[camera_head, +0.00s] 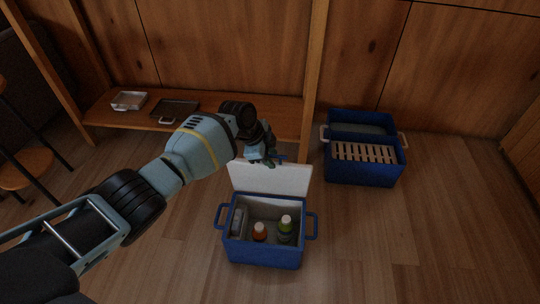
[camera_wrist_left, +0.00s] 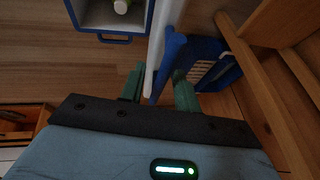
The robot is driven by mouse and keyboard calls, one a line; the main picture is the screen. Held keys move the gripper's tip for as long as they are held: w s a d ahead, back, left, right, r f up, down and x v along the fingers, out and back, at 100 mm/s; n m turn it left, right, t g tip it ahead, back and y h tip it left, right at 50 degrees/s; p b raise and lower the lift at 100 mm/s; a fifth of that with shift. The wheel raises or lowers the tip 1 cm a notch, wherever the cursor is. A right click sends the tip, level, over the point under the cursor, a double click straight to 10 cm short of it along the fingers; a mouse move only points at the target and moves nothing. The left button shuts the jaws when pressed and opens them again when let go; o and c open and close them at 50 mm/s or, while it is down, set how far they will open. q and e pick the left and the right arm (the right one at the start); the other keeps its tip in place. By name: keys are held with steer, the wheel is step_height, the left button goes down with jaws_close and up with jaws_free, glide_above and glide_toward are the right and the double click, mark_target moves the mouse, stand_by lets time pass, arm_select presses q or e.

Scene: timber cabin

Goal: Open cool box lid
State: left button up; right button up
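The cool box (camera_head: 263,252) is a blue box with side handles on the floor, front centre in the head view. Its lid (camera_head: 270,180) is raised about upright at the back, white inner face forward. My left gripper (camera_head: 268,160) is at the lid's top edge. In the left wrist view the fingers of the left gripper (camera_wrist_left: 160,88) are apart, with the lid (camera_wrist_left: 158,60) between them and a small gap beside the right finger. The cool box (camera_wrist_left: 110,38) shows at top left there. My right gripper is not in view.
Bottles (camera_head: 285,228) stand inside the box. A second blue box (camera_head: 365,174) with a slatted insert (camera_head: 364,152) stands behind at right. A low wooden shelf (camera_head: 225,105) with trays (camera_head: 175,108) is at the back. The floor at right is clear.

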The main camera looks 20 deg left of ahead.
arm_select(q)
steer(key=p+v, duration=0.4)
steer(key=v, duration=0.4)
steer(key=shift+f, duration=0.1)
stand_by(0.5)
